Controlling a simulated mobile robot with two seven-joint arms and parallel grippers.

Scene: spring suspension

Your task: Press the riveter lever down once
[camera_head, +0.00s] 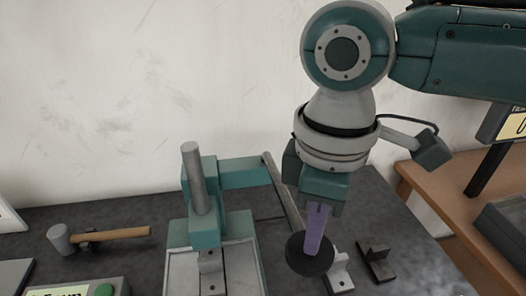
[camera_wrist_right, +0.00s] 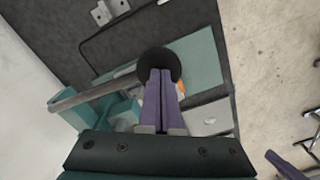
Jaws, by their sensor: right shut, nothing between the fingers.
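The teal riveter (camera_head: 207,229) stands on the dark bench with an upright grey handle or post on top. Its lever is a grey rod (camera_head: 277,186) ending in a round black knob (camera_head: 297,262), and the rod slants down towards the front. My right gripper (camera_head: 312,252) is shut and empty, its purple fingertips at the knob. In the right wrist view the fingertips (camera_wrist_right: 161,72) overlap the knob (camera_wrist_right: 158,62); exact contact is unclear. A purple piece (camera_wrist_right: 287,166) at the lower right of that view looks like my left gripper; its opening does not show.
A wooden-handled hammer (camera_head: 108,235) lies at the left. A box with a green button (camera_head: 104,290) sits at the front left. A brown table (camera_head: 440,205) stands at the right.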

